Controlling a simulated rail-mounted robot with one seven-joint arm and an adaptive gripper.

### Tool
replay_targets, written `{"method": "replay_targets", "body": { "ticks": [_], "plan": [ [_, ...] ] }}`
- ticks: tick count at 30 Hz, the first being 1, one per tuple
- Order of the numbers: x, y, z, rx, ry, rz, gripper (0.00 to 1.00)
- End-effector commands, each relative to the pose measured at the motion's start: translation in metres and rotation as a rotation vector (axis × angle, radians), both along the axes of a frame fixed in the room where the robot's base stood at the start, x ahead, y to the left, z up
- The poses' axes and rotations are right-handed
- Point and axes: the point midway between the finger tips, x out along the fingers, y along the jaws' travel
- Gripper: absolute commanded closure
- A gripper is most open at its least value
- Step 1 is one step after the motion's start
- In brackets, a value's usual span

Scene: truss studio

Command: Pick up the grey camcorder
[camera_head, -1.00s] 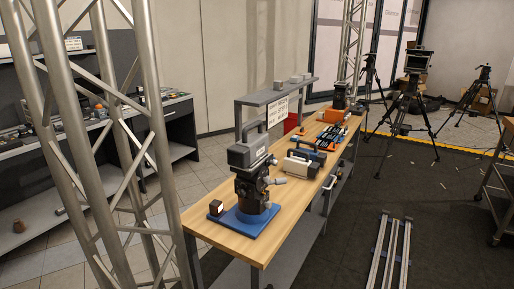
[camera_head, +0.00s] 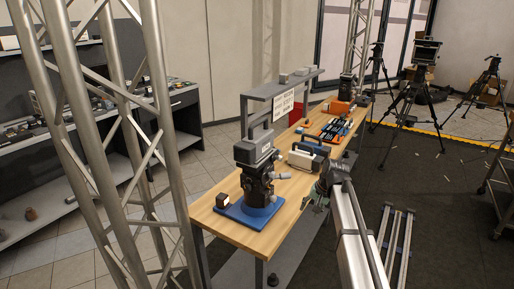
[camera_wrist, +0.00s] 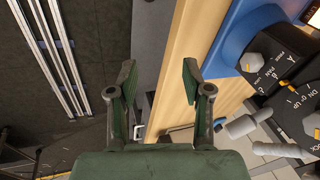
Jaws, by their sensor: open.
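The grey camcorder (camera_head: 255,147), with a top handle, sits upright on a black support head (camera_head: 257,185). That head stands on a blue base plate (camera_head: 232,214) at the near end of the wooden bench (camera_head: 262,244). My gripper (camera_head: 314,200) is beside the bench's right edge, lower than the camcorder and to its right, apart from it. In the wrist view my gripper (camera_wrist: 158,72) has its green-padded fingers spread with nothing between them. The black head (camera_wrist: 285,70) and blue plate (camera_wrist: 235,35) show at right there; I cannot make out the camcorder in that view.
A small dark block (camera_head: 222,200) sits at the plate's left corner. A pale camcorder (camera_head: 305,157) and a tool tray (camera_head: 335,128) lie farther along the bench. A grey raised shelf (camera_head: 285,84) stands behind. A metal truss (camera_head: 95,150) rises at left. Floor rails (camera_head: 397,235) lie at right.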

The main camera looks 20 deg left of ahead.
Motion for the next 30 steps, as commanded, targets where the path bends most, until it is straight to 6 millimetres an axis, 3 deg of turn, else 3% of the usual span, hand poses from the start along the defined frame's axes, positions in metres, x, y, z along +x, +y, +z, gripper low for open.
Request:
{"method": "replay_targets", "body": {
  "ticks": [1, 4, 12, 15, 18, 20, 23, 30],
  "plan": [
    [0.018, 0.017, 0.041, 0.025, -0.018, -0.002, 0.50],
    [0.035, 0.044, 0.111, 0.073, -0.034, -0.015, 0.50],
    [0.051, 0.109, 0.308, 0.208, -0.028, -0.057, 0.50],
    [0.048, 0.125, 0.367, 0.249, -0.001, -0.079, 0.50],
    [0.043, 0.135, 0.407, 0.278, 0.039, -0.107, 0.50],
    [0.039, 0.139, 0.424, 0.289, 0.068, -0.130, 0.50],
    [0.035, 0.142, 0.429, 0.296, 0.108, -0.157, 0.50],
    [0.036, 0.159, 0.403, 0.296, 0.119, -0.165, 0.50]
  ]
}}
